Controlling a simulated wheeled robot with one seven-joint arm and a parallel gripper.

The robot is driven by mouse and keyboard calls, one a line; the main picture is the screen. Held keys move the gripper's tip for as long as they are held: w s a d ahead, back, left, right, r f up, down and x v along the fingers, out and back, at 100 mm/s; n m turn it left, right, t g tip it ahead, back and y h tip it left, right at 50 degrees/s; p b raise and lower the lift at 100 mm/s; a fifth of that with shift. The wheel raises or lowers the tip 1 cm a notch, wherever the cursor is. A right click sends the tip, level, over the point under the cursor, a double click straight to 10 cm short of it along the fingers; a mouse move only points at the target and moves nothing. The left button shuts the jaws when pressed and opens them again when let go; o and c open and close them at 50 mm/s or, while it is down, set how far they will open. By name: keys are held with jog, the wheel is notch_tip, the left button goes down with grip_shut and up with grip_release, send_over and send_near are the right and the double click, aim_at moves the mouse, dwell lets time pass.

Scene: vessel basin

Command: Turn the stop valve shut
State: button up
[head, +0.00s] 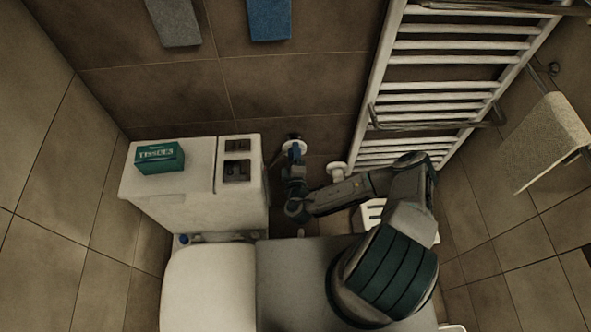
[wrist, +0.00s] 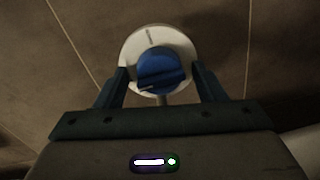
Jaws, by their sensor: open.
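The stop valve has a blue knob (wrist: 160,70) in front of a round white wall plate (wrist: 150,40). In the wrist view the knob's raised bar runs nearly level, tilted a little. My gripper (wrist: 160,78) is open, with one finger on each side of the knob and a gap showing on both sides. In the head view my gripper (head: 291,160) reaches down beside the toilet tank to the valve at the wall. The white plate (head: 293,142) shows there, but my gripper hides most of the knob.
The white toilet tank (head: 165,205) stands close on the left, with a green tissue box (head: 160,157) on top. A white towel radiator (head: 440,75) is on the wall at the right. A white pipe fitting (head: 337,171) sits just right of my gripper.

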jog(key=s+r+b, duration=0.1)
jog(key=s+b, duration=0.1)
jog(key=s, duration=1)
jog(key=shift+s+b, duration=0.35)
jog(key=shift+b, duration=0.05)
